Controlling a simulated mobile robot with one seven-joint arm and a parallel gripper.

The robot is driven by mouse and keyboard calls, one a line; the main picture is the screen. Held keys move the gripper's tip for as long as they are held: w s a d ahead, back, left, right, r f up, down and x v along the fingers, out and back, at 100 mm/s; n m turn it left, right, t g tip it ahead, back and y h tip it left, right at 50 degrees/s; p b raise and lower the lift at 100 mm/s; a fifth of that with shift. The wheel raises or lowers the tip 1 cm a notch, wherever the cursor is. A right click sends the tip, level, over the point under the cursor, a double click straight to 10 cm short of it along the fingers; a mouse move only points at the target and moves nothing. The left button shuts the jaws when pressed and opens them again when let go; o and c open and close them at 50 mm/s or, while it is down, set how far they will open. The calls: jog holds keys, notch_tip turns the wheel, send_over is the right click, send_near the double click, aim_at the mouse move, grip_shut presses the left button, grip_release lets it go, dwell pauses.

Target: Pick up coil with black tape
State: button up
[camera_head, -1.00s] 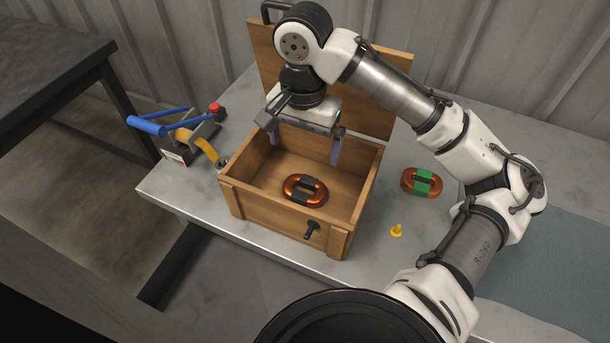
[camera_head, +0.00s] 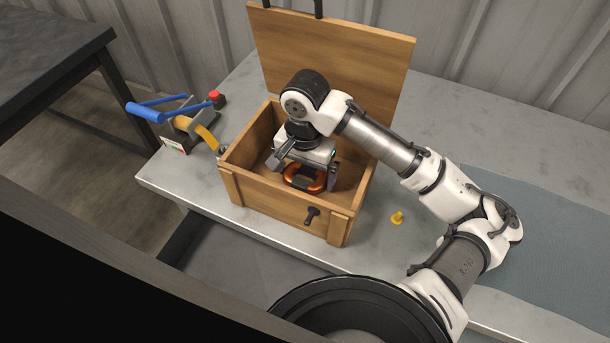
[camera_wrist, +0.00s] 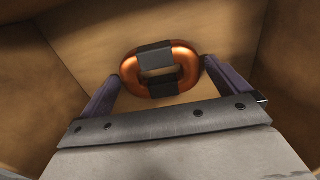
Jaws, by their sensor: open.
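The copper coil with black tape (camera_head: 304,184) lies on the floor of the open wooden box (camera_head: 262,197). In the wrist view the coil (camera_wrist: 183,60) shows as an orange ring with two dark tape bands on opposite sides. My gripper (camera_wrist: 158,76) is open and down inside the box, with one purple-grey finger to each side of the coil. The right finger is close to the coil's right end; I cannot tell whether it touches. The left finger stands a little apart from it. In the head view my gripper (camera_head: 305,177) hides part of the coil.
The box walls stand close around my gripper, and the raised lid (camera_head: 340,50) is behind. A small yellow piece (camera_head: 397,217) lies on the table to the right. A blue-handled tool (camera_head: 160,115) and a red button (camera_head: 217,97) are at left. The grey mat (camera_head: 555,235) is clear.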

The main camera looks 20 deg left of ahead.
jog(key=shift+f, duration=0.1)
jog(key=shift+c, duration=0.4)
jog(key=c, duration=1)
jog(key=shift+o, duration=0.2)
